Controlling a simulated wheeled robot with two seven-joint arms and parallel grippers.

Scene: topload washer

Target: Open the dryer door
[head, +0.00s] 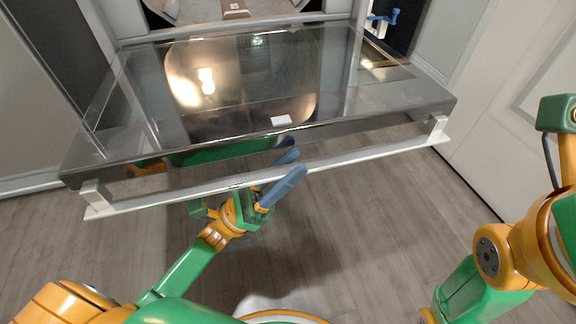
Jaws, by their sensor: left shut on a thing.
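The dryer door (340,115) is a dark glass panel with a grey frame. It juts out from the machine towards me, standing well open. A long pale bar handle (370,153) runs along its near edge on two end brackets. My left gripper (281,176) is shut on the handle near its middle, with one blue-grey finger on each side of the bar. My right arm shows at the right edge, apart from the door; its fingers are not in view. Much of the machine's opening is hidden behind the glass.
A white panelled door (520,90) stands close by on the right. A grey panel (40,110) is on the left. A small blue lever (385,17) is at the top right behind the dryer door. The wooden floor (350,220) below the handle is clear.

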